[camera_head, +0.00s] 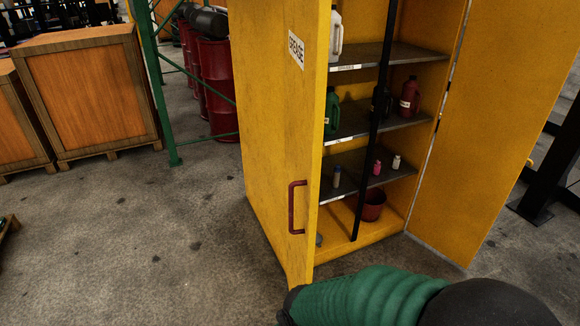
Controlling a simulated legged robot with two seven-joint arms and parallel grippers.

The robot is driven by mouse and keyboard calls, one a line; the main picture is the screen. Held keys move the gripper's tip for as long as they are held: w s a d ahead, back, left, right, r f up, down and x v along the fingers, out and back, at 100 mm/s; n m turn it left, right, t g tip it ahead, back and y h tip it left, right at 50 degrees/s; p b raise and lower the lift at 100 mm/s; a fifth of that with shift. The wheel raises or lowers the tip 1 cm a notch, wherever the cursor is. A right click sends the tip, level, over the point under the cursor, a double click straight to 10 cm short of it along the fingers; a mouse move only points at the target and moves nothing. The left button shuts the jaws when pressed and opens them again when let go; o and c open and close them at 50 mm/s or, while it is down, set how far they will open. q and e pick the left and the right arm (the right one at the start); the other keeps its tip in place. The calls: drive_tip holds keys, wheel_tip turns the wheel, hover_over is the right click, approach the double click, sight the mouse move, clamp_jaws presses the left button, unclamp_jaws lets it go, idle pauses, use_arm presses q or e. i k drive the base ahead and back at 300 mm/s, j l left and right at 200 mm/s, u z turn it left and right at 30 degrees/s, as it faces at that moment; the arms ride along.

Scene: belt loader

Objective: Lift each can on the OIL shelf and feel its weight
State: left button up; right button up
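A yellow cabinet stands open in front of me, with several jugs and bottles on its shelves. The upper shelf (365,55) holds a white jug (336,36). The middle shelf (350,122) holds a green jug (331,112), a dark bottle (387,102) and a red jug (408,97). The lower shelf (355,182) holds small bottles: a grey-blue one (337,177), a pink one (377,168) and a white one (396,161). The shelf labels are too small to read, so I cannot tell which is OIL. A green ribbed arm section of mine crosses the bottom right. Neither gripper's fingers show.
A dark vertical post (371,130) crosses the opening. A red bucket (373,205) stands on the cabinet floor.

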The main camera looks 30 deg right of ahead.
sight(411, 89)
drive_tip(key=z, duration=1.8)
drive_tip(key=i+z, duration=0.25)
drive_tip(key=i, duration=0.8)
